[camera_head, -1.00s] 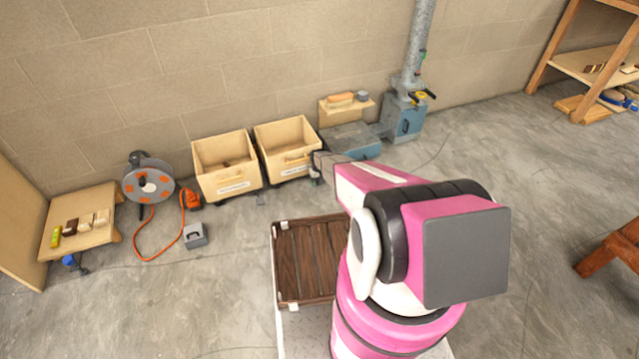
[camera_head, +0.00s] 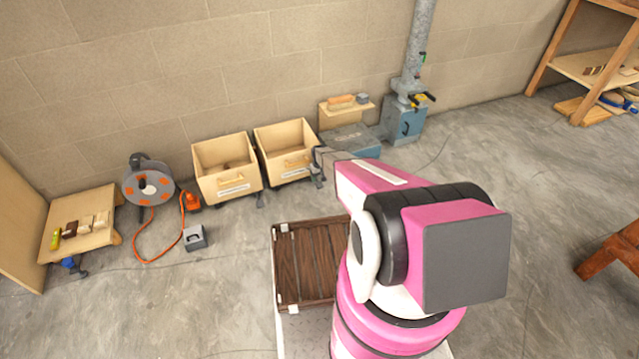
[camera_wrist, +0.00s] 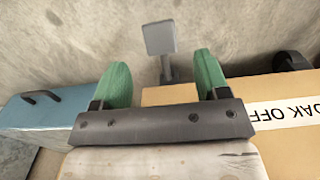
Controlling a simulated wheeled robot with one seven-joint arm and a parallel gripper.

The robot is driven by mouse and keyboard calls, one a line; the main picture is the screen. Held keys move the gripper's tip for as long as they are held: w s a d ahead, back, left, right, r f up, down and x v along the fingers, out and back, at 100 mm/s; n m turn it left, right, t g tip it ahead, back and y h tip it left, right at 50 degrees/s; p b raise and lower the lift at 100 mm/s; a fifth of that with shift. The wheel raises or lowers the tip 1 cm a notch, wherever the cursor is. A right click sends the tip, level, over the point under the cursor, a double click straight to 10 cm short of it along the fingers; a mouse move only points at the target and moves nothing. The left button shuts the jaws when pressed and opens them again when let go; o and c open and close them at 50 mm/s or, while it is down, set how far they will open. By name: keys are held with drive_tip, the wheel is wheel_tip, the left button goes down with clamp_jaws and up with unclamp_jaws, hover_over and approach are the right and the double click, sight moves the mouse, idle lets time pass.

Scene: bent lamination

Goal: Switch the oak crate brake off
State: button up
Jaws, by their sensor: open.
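The oak crate (camera_head: 285,151) is the right one of two open wooden crates by the wall; its label (camera_wrist: 288,113) reads "OAK OFF", upside down and cut off at the edge, in the wrist view. A grey square pedal on a short stem (camera_wrist: 160,38) stands out from the crate's side over the floor; it looks like the brake. My gripper (camera_wrist: 160,78) has two green fingers spread apart, empty. The pedal lies beyond the fingertips, roughly midway between them, with no visible contact. In the head view my forearm hides much of the area by the crate's right side.
A blue machine (camera_head: 352,141) stands close to the crate's right, also showing at the left of the wrist view (camera_wrist: 45,108). The other crate (camera_head: 227,170) is to the left. A slatted dark wooden tray (camera_head: 308,262) lies nearer. Open floor lies in front of the crates.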

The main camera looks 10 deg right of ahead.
drive_tip(key=s+r, duration=0.7)
drive_tip(key=r, duration=0.6)
drive_tip(key=s+r+m, duration=0.1)
drive_tip(key=s+r, duration=0.6)
drive_tip(key=r, duration=0.6)
drive_tip(key=shift+s, duration=0.25)
drive_tip(key=shift+a, duration=0.1)
drive_tip(key=n, duration=0.1)
hover_over(320, 186)
wheel_tip(320, 186, down, 20)
wheel_tip(320, 186, down, 12)
drive_tip(key=shift+w+r, duration=0.1)
